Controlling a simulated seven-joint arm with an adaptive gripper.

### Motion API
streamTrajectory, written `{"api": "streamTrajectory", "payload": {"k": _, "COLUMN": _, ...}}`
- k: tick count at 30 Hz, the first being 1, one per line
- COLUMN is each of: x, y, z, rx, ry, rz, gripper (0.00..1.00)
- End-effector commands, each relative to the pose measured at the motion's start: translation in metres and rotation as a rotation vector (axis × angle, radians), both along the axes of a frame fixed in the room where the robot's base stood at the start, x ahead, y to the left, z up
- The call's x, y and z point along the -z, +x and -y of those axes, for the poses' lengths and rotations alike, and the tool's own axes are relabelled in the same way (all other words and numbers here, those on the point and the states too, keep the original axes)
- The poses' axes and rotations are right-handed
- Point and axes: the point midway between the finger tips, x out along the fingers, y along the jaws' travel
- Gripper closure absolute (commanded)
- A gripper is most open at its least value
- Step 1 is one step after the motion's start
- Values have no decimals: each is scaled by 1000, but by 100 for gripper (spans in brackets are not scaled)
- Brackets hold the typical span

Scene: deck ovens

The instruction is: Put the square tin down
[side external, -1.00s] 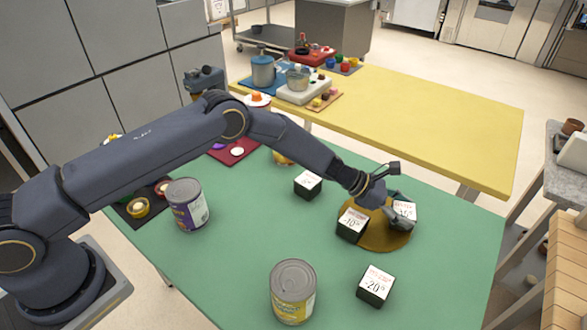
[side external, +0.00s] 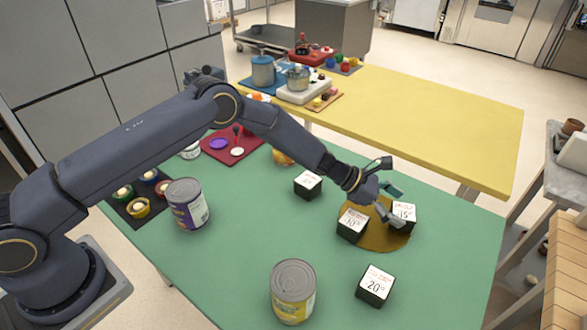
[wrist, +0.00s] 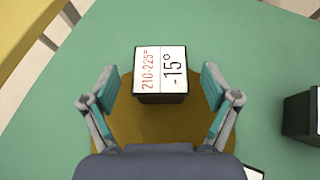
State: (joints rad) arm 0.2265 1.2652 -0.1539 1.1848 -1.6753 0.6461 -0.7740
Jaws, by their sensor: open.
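The square tin is a black cube with a white top marked -15° (side external: 404,214). It sits on the right part of a round brown mat (side external: 376,241) on the green table. My gripper (side external: 390,204) is open at the tin. In the wrist view the tin (wrist: 160,72) lies between the two spread teal-padded fingers, with a visible gap on each side. The mat (wrist: 150,125) shows below it. A second square tin, marked -10° (side external: 352,225), stands on the mat's left part.
A -20° tin (side external: 375,285) stands in front of the mat, and another square tin (side external: 308,184) behind-left. A yellow can (side external: 292,292) and a purple can (side external: 187,205) stand further left. The green table is clear right of the mat.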

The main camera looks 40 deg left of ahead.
Motion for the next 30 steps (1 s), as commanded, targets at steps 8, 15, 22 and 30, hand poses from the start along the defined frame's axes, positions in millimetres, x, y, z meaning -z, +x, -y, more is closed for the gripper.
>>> {"api": "streamTrajectory", "payload": {"k": 8, "x": -32, "y": -22, "z": -52, "rx": -3, "ry": 0, "rz": 2, "gripper": 13}}
{"api": "streamTrajectory", "payload": {"k": 15, "x": -47, "y": -34, "z": -76, "rx": 3, "ry": 1, "rz": 4, "gripper": 13}}
{"api": "streamTrajectory", "payload": {"k": 22, "x": -120, "y": -63, "z": -91, "rx": 210, "ry": 148, "rz": 216, "gripper": 13}}
{"api": "streamTrajectory", "payload": {"k": 30, "x": -236, "y": -174, "z": -157, "rx": 719, "ry": 602, "rz": 673, "gripper": 13}}
